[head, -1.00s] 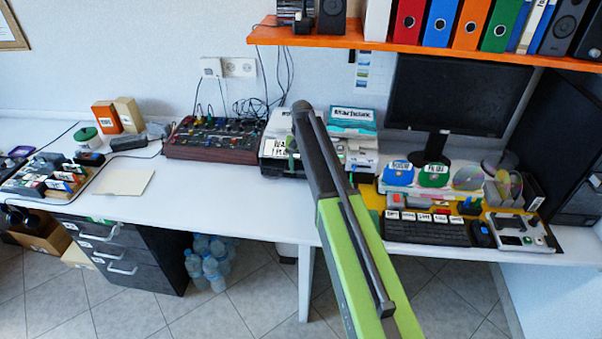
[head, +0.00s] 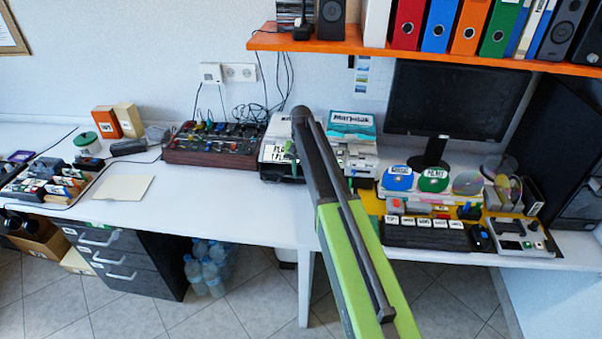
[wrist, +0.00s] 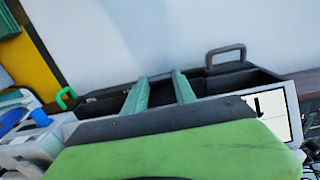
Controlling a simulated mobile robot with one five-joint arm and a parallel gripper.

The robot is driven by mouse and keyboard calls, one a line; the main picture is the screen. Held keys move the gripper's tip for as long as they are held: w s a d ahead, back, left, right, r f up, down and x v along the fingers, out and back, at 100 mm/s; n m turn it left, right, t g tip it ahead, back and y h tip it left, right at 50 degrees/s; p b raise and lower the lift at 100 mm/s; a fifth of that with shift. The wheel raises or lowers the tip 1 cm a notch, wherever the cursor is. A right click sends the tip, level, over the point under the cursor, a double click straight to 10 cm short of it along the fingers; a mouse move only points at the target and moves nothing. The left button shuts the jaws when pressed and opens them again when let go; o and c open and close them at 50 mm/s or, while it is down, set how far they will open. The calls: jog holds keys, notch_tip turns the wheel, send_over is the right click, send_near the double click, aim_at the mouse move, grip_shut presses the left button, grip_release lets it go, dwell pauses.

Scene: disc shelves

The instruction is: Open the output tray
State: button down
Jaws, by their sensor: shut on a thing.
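The white and dark printer (head: 274,152) stands on the desk behind my arm, and my arm hides its right part. In the wrist view a dark open tray (wrist: 243,80) lies across the middle, with a grey handle (wrist: 226,56) at its right and a green handle (wrist: 65,98) at its left. My gripper (wrist: 161,80) has two teal fingers reaching over the tray's dark edge, between the two handles. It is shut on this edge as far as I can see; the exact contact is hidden. In the head view only a green bit of my gripper (head: 291,148) shows beside the printer.
A mixer (head: 215,143) with cables stands left of the printer. The orange shelf (head: 400,50) hangs above.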

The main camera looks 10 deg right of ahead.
dwell(0.8)
jog(key=s+a, duration=0.1)
jog(key=s, duration=0.4)
jog(key=s+a, duration=0.2)
jog(key=s, duration=0.4)
jog(key=s+a, duration=0.2)
jog(key=s, duration=0.4)
jog(key=shift+a, duration=0.25)
jog(key=c, duration=1)
grip_release()
jog(key=shift+w, duration=0.1)
notch_tip(320, 180, up, 17)
jog(key=p, duration=1.7)
jog(key=shift+r, duration=0.2)
